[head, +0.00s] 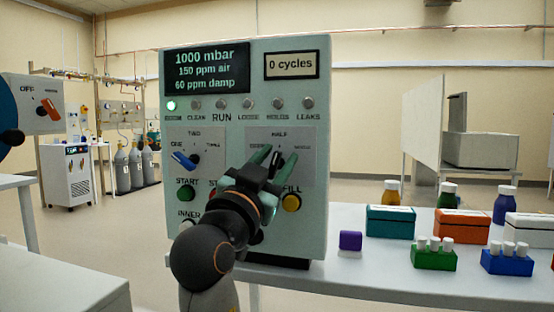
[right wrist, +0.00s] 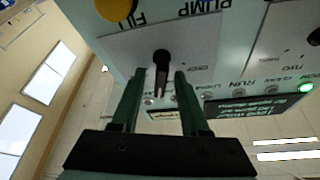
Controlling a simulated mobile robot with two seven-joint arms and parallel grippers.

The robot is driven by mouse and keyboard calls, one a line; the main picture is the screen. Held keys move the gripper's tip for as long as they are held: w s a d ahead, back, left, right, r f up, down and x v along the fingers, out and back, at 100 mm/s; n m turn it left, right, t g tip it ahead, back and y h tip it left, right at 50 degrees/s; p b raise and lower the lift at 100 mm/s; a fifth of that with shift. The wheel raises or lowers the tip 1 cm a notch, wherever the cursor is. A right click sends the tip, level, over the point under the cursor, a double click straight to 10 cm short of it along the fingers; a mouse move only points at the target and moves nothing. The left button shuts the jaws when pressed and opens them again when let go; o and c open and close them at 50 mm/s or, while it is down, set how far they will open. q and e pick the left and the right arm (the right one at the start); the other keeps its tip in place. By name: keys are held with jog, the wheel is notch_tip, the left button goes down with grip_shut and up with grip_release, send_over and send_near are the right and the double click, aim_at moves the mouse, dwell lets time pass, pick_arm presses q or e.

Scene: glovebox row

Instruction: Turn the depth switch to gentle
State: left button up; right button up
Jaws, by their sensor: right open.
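The control panel (head: 305,225) stands upright in the head view. Its right-hand switch, under the word HALF, looks like the depth switch; its side labels are too small to read surely. In the right wrist view the switch is a black knob (right wrist: 161,58) with its bar pointing roughly up the panel, towards HALF. My right gripper (head: 270,160) is in front of this switch with its fingers open. In the right wrist view the gripper (right wrist: 157,88) has one finger on each side of the knob's bar, with gaps. My left gripper is not in view.
A blue switch (head: 185,160) points towards ONE on the panel's left. The green START button (head: 186,193) and yellow FILL button (head: 291,203) sit below. The display (head: 207,68) reads 1000 mbar. Boxes, vial racks and bottles stand on the table (head: 380,270) at right.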

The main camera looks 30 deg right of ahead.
jog(key=shift+c, duration=0.2)
grip_shut()
dwell(0.5)
jog(key=shift+f+m+g+b, duration=0.15)
jog(key=shift+m+g+b, duration=0.15)
jog(key=shift+m+b, duration=0.45)
jog(key=m+g, duration=0.1)
jog(key=m, duration=0.2)
jog(key=shift+s+g+h+b, duration=0.1)
jog(key=shift+g+h+b, duration=0.2)
jog(key=shift+b, duration=0.1)
jog(key=shift+d+m+g, duration=0.1)
jog(key=shift+m+g, duration=0.3)
jog(key=shift+m, duration=0.55)
jog(key=shift+s+d+m+g, duration=0.15)
jog(key=shift+m+g, duration=0.45)
jog(key=shift+m, duration=1)
jog(key=shift+f, duration=0.1)
